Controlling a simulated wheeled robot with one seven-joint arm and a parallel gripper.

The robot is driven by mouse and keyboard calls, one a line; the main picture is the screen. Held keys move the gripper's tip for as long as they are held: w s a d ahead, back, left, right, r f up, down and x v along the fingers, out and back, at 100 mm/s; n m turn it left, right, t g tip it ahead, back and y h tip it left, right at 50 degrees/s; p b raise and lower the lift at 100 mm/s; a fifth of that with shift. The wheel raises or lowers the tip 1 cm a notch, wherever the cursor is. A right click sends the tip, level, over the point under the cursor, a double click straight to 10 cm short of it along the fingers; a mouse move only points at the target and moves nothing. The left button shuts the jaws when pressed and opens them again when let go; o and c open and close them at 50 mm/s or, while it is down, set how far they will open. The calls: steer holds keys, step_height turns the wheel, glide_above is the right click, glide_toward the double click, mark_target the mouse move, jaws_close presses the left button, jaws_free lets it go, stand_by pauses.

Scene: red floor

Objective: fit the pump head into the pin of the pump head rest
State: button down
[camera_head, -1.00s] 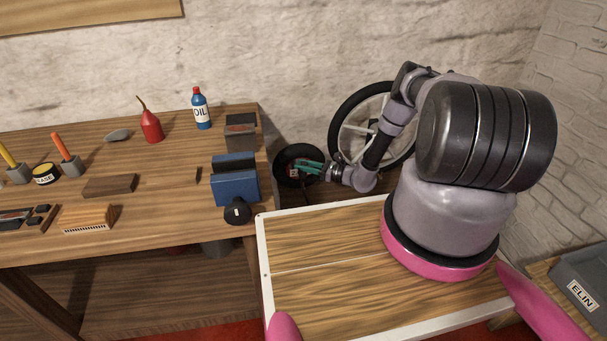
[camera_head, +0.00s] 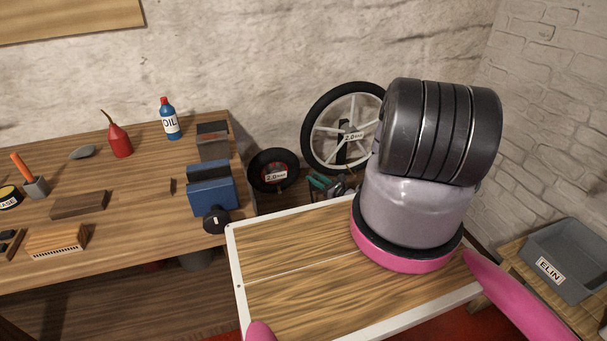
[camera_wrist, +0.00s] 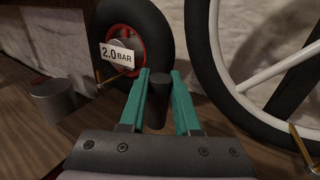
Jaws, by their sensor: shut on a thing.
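My gripper (camera_wrist: 160,82) has teal fingers in the wrist view, on either side of a dark upright cylinder (camera_wrist: 159,100). It is shut on this cylinder, which looks like the pump head. A dark grey round post (camera_wrist: 53,99) stands to the left, apart from the gripper; it may be the pump head rest, but no pin can be made out on it. In the head view my gripper (camera_head: 319,184) is low behind my wooden deck, and the pump head cannot be made out there.
A small black wheel (camera_head: 265,173) with a 2.0 BAR tag and a large white-spoked wheel (camera_head: 318,152) stand by the wall. Brass stems show near both wheels in the wrist view. The workbench (camera_head: 130,188) with a blue vise (camera_head: 212,190) is left; a grey bin (camera_head: 576,263) is right.

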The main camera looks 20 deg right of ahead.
mark_target(314, 189)
stand_by(0.3)
steer(key=shift+f, duration=2.9)
steer(key=shift+f, duration=1.7)
steer(key=c, duration=0.5)
jaws_free()
steer(key=shift+c, duration=0.2)
steer(key=v, duration=1)
steer(key=shift+s+d, duration=0.15)
steer(key=shift+s, duration=0.2)
